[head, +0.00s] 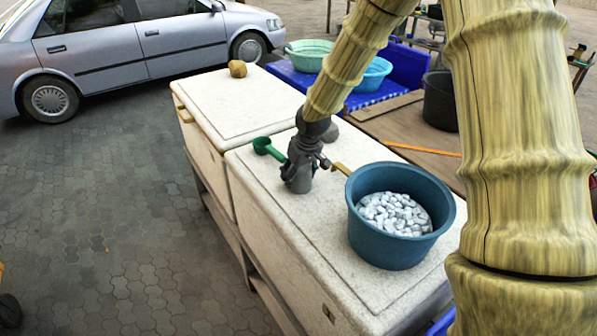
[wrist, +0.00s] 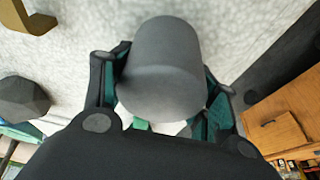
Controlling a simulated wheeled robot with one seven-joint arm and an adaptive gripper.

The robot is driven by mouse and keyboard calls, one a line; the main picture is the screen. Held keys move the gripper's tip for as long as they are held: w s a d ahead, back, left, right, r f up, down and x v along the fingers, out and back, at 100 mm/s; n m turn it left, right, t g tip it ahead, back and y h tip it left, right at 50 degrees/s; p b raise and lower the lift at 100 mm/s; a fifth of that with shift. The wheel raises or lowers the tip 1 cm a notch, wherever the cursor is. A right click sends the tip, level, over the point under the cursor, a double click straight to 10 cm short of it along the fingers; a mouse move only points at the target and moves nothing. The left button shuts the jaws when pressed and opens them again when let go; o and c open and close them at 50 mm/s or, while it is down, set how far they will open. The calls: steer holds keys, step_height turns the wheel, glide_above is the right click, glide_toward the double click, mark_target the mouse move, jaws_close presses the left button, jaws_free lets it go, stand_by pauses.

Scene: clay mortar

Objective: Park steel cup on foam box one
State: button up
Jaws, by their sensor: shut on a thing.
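A plain grey cylinder, which I take for the steel cup (wrist: 165,65), sits between the fingers of my gripper (wrist: 160,98) in the wrist view. My gripper is shut on it. In the head view my gripper (head: 299,176) is low over the nearer white foam box (head: 290,235), and the cup blends with the dark fingers. I cannot tell whether the cup touches the lid. A second white foam box (head: 215,100) stands beyond it. Which one is box one is not marked.
A blue basin of pale stones (head: 395,213) stands right of my gripper. A green scoop (head: 263,146) lies to its left, a grey stone (head: 330,132) behind. A brown lump (head: 237,68) is on the far box. The near box's front left lid is clear.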

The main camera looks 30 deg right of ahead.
steer(key=o, duration=1)
steer(key=shift+f, duration=0.1)
steer(key=shift+o, duration=0.2)
steer(key=shift+r, duration=0.25)
steer(key=shift+b+v, duration=1.35)
steer(key=shift+v, duration=4.6)
